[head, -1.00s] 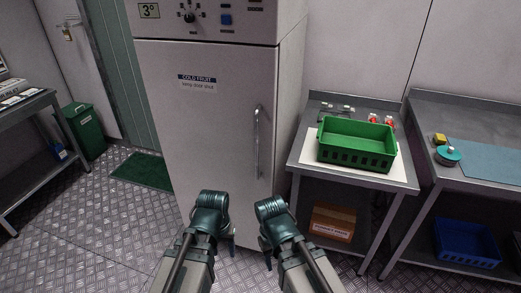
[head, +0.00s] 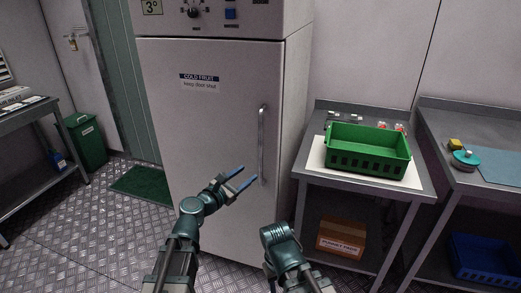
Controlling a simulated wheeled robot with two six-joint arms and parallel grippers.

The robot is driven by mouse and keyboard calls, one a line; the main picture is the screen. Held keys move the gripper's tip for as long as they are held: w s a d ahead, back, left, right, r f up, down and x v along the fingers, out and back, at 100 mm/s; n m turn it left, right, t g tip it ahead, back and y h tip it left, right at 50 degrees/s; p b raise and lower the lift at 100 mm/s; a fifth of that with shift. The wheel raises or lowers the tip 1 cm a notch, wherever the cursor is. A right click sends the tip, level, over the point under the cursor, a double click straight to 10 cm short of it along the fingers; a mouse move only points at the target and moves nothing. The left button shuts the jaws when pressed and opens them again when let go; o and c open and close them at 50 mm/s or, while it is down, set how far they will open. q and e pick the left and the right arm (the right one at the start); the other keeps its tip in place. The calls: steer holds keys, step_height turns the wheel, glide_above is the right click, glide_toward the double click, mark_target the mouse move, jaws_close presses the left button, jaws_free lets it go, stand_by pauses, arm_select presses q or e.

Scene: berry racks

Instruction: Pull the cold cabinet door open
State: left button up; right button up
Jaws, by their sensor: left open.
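The cold cabinet door (head: 205,120) is pale grey, carries a "COLD FRUIT keep door shut" label (head: 200,82) and looks shut. Its upright bar handle (head: 262,145) is on the right side of the door. My left gripper (head: 246,178) is open and empty, its blue fingers pointing right toward the lower part of the handle. Its fingertips look just left of the handle; I cannot tell whether they touch it. My right arm (head: 285,250) is low, in front of the cabinet's lower right; its fingers are hidden.
A steel table (head: 425,190) with a green crate (head: 368,163) stands right of the cabinet, a cardboard box (head: 341,238) on its lower shelf. A green bin (head: 84,142) and green mat (head: 145,183) lie to the left. The floor before the cabinet is clear.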

arm_select(q)
steer(key=w+d+r+n+t, duration=0.1)
steer(key=w+d+n, duration=0.3)
steer(key=w, duration=0.9)
steer(key=shift+w+d+r+t+y, duration=0.25)
steer(key=shift+d+r+t+y, duration=0.2)
steer(key=shift+d, duration=0.15)
jaws_close()
stand_by(1.0)
